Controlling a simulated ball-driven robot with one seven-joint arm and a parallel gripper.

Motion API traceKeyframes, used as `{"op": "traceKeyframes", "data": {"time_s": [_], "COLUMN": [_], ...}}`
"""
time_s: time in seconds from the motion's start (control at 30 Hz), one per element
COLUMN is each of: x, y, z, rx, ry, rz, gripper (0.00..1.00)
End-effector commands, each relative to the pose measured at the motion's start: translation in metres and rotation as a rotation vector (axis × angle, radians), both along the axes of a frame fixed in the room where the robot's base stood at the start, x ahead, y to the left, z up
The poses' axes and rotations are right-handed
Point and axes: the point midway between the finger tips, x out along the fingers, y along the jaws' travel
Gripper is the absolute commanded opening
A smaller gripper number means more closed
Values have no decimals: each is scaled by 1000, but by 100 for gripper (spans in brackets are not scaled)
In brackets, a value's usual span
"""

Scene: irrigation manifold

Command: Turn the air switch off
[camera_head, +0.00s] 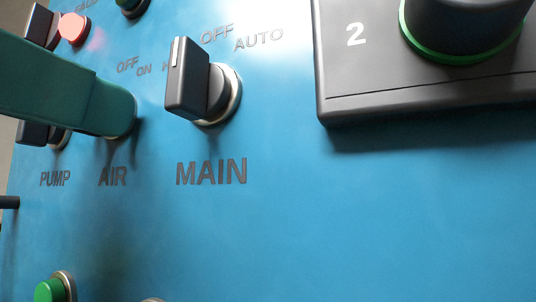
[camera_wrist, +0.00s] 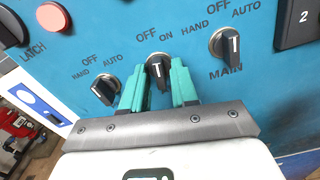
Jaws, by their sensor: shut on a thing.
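The air switch (camera_wrist: 157,74) is a black knob with a white line on the blue panel (camera_wrist: 105,48). In the wrist view it sits between the two green fingers of my gripper (camera_wrist: 158,66), which is shut on it. The white line points up, toward the OFF and ON labels; I cannot tell which one exactly. In the head view my green gripper (camera_head: 112,108) comes in from the left and hides the switch, above the AIR label (camera_head: 113,176). The OFF and ON labels (camera_head: 135,67) show above the fingers.
The main switch (camera_head: 188,80) stands close to the right of my gripper, and the pump switch (camera_wrist: 103,90) close to its left. A red button (camera_head: 74,28) is at the upper left. A dark box marked 2 (camera_head: 340,90) juts out at the right. The panel below MAIN is clear.

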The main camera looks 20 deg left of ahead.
Motion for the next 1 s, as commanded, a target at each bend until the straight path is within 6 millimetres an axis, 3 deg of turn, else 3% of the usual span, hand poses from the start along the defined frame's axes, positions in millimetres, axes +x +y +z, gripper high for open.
{"op": "traceKeyframes", "data": {"time_s": [0.4,0.93,0.97,1.0], "x": [0,0,0,0], "y": [0,0,0,0], "z": [-1,0,0,0], "rx": [-186,-211,-211,-211], "ry": [16,17,17,17], "rz": [1,1,1,1], "gripper": [0,0,30,34]}}
